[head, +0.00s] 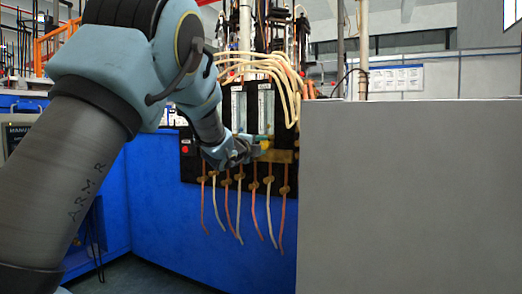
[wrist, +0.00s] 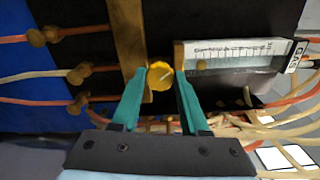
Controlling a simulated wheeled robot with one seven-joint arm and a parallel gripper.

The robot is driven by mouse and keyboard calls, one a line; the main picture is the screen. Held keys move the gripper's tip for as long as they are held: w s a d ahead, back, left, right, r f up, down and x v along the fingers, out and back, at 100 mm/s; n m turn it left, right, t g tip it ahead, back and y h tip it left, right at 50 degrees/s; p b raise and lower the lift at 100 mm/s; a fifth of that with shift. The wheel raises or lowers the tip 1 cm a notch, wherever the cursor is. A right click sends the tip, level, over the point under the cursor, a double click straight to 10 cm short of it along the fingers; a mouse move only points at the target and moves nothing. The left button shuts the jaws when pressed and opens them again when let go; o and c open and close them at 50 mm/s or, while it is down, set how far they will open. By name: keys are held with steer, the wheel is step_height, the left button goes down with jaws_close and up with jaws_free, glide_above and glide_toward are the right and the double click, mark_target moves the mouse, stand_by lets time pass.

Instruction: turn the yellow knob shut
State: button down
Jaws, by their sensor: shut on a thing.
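The yellow knob (wrist: 160,76) is round and sits on the dark panel. In the wrist view it lies between the tips of my gripper's two teal fingers (wrist: 161,92), which are closed on its sides. In the head view my gripper (head: 256,150) reaches the front of the black panel (head: 189,168), below the clear flow tubes. The knob is hidden there or too small to make out.
A flow tube with a scale (wrist: 235,52) lies right beside the knob. Brass fittings (wrist: 75,75) with orange and pale hoses are close by. A large grey box (head: 410,190) fills the right, and a blue cabinet (head: 165,225) stands below the panel.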

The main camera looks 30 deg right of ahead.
stand_by(0.4)
steer(key=shift+c, duration=2.1)
jaws_free()
steer(key=p+v, duration=0.2)
steer(key=v, duration=0.8)
steer(key=shift+s+a, duration=0.15)
steer(key=shift+a, duration=0.2)
